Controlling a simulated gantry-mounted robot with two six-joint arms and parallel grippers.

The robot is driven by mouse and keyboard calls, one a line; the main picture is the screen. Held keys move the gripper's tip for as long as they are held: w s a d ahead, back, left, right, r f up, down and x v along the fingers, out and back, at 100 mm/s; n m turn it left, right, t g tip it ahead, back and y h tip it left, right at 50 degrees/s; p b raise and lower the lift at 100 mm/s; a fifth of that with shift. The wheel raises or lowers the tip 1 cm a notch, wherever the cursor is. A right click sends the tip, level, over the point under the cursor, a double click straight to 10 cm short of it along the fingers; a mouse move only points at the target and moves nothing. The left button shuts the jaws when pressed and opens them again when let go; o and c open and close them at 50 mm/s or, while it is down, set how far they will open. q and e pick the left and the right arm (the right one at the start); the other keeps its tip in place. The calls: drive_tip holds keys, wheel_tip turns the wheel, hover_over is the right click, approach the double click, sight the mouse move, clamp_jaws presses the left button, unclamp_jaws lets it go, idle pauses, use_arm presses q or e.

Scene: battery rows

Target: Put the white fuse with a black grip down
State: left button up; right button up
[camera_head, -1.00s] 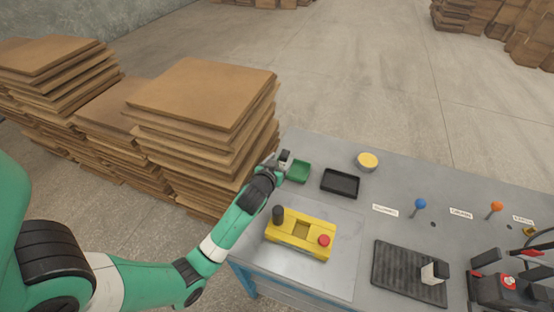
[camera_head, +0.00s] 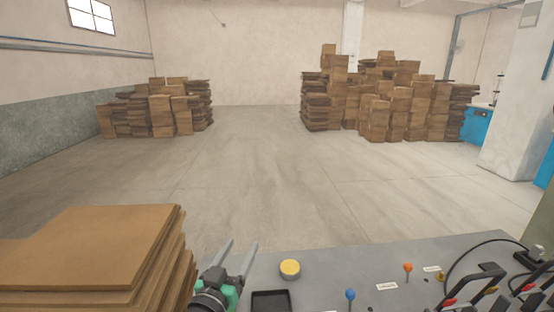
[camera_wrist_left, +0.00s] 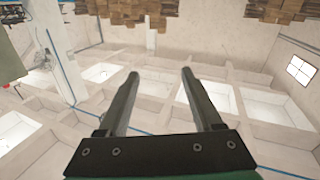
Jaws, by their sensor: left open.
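My left gripper (camera_head: 238,252) is at the bottom of the head view, near the table's far left corner. Its two grey fingers are spread and point up and away from the table. In the left wrist view the gripper (camera_wrist_left: 161,75) is open, with nothing between its fingers. The white fuse with a black grip is not visible in either view now. The black tray (camera_head: 271,301) is cut off at the bottom edge, just right of the left gripper. The near part of the table is outside the view. My right gripper is not in view.
The grey table (camera_head: 330,268) holds a yellow round piece (camera_head: 290,268), a blue knob (camera_head: 350,295) and an orange knob (camera_head: 407,267). Black-handled devices (camera_head: 480,285) crowd its right end. A stack of brown boards (camera_head: 90,250) stands close left of my arm. Open floor lies beyond.

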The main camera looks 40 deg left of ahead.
use_arm(q)
drive_tip(key=d+r+m+t+h, duration=0.25)
drive_tip(key=d+r, duration=0.25)
drive_tip(key=r, duration=0.4)
drive_tip(key=d+r+m+t+h, duration=0.1)
drive_tip(key=d+r+t, duration=0.4)
drive_tip(key=r, duration=0.5)
drive_tip(key=s+d+r+m+t+h, duration=0.2)
drive_tip(key=s+d+r+h, duration=0.1)
drive_tip(key=r, duration=0.4)
drive_tip(key=s+d+r+m+t+h, duration=0.2)
drive_tip(key=s+d+r+h, duration=0.2)
drive_tip(key=s+d+r, duration=0.2)
drive_tip(key=shift+d+r, duration=0.7)
drive_tip(key=shift+d, duration=0.2)
